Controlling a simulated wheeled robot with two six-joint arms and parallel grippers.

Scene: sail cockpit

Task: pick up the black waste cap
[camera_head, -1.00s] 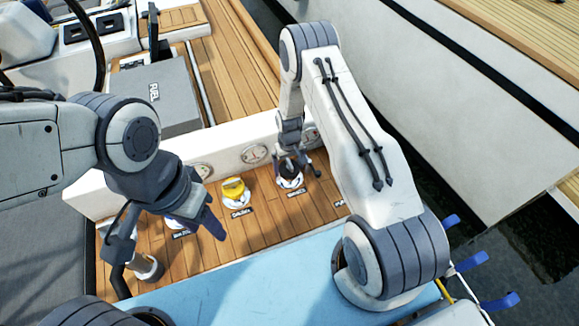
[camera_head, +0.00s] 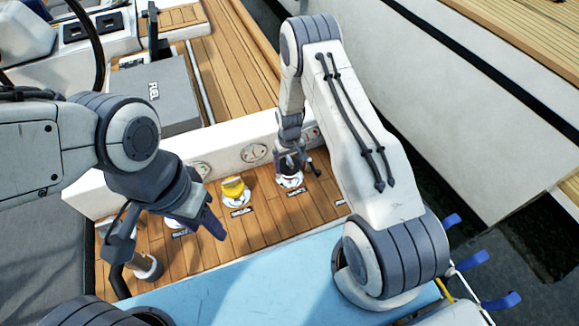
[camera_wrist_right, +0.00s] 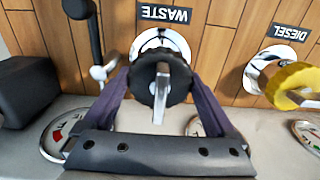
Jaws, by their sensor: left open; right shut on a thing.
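The black waste cap (camera_wrist_right: 158,80), ridged with a grey bar handle, sits between the two fingers of my right gripper (camera_wrist_right: 162,84) in the right wrist view. The gripper is shut on it. Behind the cap is its round white deck fitting (camera_wrist_right: 160,42) beside the WASTE label (camera_wrist_right: 165,14). A gap between cap and fitting is hard to judge. In the head view my right gripper (camera_head: 290,163) is over that fitting (camera_head: 290,181) and mostly hides the cap. My left gripper (camera_head: 203,218) is open and empty above the deck at the left.
A yellow diesel cap (camera_head: 234,187) stands left of the waste fitting, also in the right wrist view (camera_wrist_right: 291,83). Round gauges (camera_head: 255,152) line the white wall behind. A metal post with a black handle (camera_head: 148,267) stands at lower left.

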